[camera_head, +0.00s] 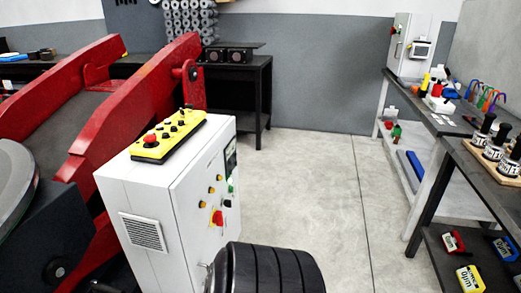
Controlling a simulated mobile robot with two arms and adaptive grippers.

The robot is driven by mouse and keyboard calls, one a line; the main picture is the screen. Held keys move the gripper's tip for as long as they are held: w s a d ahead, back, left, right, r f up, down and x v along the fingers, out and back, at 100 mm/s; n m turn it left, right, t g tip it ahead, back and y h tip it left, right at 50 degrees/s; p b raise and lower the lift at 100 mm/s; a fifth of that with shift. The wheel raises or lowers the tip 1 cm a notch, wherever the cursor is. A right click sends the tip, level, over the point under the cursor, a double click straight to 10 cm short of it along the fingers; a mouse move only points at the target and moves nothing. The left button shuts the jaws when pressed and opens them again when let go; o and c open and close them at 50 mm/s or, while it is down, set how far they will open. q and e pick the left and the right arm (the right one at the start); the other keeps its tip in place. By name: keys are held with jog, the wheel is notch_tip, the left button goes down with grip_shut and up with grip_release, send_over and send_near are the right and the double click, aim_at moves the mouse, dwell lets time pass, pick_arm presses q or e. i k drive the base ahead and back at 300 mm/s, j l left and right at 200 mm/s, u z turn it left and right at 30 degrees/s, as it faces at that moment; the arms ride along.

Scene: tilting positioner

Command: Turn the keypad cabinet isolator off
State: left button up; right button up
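A white cabinet (182,190) stands in the foreground, beside the red positioner frame. Its right-hand face carries several yellow and green buttons, a dark panel (231,158) and a red rotary switch (217,217) on a yellow plate. A second, smaller white cabinet (405,52) stands at the back right, with a light box with a dark screen (422,49) on its front and a small red and yellow switch (394,30) on its left side. I cannot tell for sure which one is the keypad cabinet, nor read either switch position.
A yellow pendant (170,136) with buttons lies on the near cabinet. The red positioner frame (132,95) fills the left. A black table (238,90) stands at the back. Benches with tools (478,150) line the right. The concrete floor (315,190) between is clear.

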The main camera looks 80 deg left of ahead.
aim_at(217, 217)
jog(key=u, duration=5.1)
jog(key=k+l+z, duration=0.4)
jog(key=k, duration=0.15)
jog(key=j+z, duration=0.1)
jog(key=z, duration=1.2)
jog(key=i+l+u, duration=0.1)
jog(key=l, duration=0.25)
jog(key=i+l+u, duration=0.1)
jog(key=i+l, duration=0.2)
jog(key=i+l+u, duration=0.1)
jog(key=l, duration=0.35)
jog(key=i+l+u, duration=0.1)
jog(key=i+l, duration=0.2)
jog(key=i+l+u, duration=0.1)
jog(key=l, duration=0.4)
jog(key=i+l+u, duration=0.1)
jog(key=l, duration=0.35)
jog(key=i+l+u, duration=0.1)
jog(key=i+l, duration=0.15)
jog(key=l, duration=0.15)
jog(key=i+l+u, duration=0.1)
jog(key=l, duration=0.35)
